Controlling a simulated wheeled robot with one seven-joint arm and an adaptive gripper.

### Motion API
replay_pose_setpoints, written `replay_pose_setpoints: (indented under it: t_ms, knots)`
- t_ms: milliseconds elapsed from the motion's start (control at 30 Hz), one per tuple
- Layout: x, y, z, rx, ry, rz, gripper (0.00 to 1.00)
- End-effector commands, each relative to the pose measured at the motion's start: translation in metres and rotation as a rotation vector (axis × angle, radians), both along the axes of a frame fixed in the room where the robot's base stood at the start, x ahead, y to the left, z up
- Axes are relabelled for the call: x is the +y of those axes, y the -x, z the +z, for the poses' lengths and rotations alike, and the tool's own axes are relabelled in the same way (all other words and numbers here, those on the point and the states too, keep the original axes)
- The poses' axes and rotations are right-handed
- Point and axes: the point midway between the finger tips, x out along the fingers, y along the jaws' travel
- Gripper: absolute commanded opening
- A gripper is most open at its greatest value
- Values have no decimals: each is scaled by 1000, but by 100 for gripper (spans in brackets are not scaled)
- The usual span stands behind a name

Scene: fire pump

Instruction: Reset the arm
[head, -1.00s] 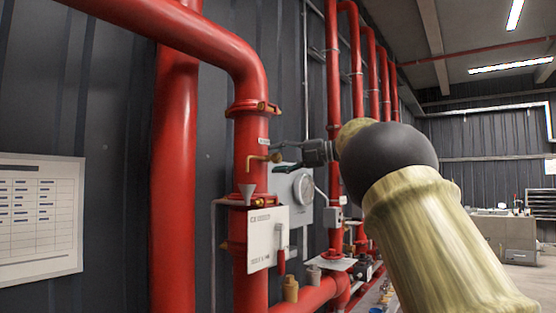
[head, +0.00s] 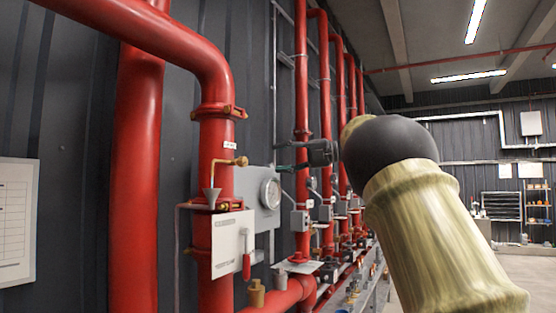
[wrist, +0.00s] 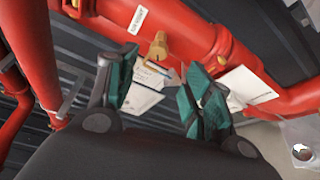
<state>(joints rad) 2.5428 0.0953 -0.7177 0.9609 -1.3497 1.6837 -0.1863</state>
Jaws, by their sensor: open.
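My gripper (head: 288,168) shows small in the head view, at the end of my arm, in front of the wall and right of the thick red pipe (head: 214,160). Its dark body and green-padded fingers appear apart from the brass fitting (head: 240,161) on that pipe. In the wrist view my gripper (wrist: 158,86) has its two fingers spread with nothing held between them. A red pipe (wrist: 165,30) with a brass fitting (wrist: 159,46) lies beyond the fingers. My arm fills the right of the head view and hides part of the room.
A white placard (head: 230,236) with a red handle (head: 246,266) hangs on the pipe. A grey box with a round gauge (head: 270,194) is behind it. Several red pipes (head: 302,80) line the wall. Open floor (head: 530,262) shows at the right, before shelves (head: 538,205).

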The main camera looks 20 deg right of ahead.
Motion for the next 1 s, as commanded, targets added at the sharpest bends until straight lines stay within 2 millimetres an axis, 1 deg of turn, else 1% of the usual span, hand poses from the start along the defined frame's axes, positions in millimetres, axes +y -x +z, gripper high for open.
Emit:
replay_pose_setpoints:
  t_ms: [367, 467, 533, 567, 667, 700, 767, 800, 867, 900, 967, 1000]
  knots:
    - [1, -1, -1, 0, -1, 0, 51]
    - [1, -7, -11, 12, -24, -6, 51]
    - [1, -18, -28, 35, -64, -20, 51]
    - [1, -24, -38, 47, -88, -27, 51]
    - [0, -48, -83, 104, -189, -68, 51]
    - [0, -58, -105, 130, -234, -90, 51]
    - [0, -71, -137, 172, -301, -123, 51]
    - [-1, -79, -158, 200, -343, -146, 51]
    - [-1, -89, -192, 245, -406, -183, 51]
    - [-1, -94, -214, 274, -444, -209, 51]
    - [-1, -102, -248, 319, -500, -249, 51]
    - [-1, -105, -271, 350, -535, -275, 51]
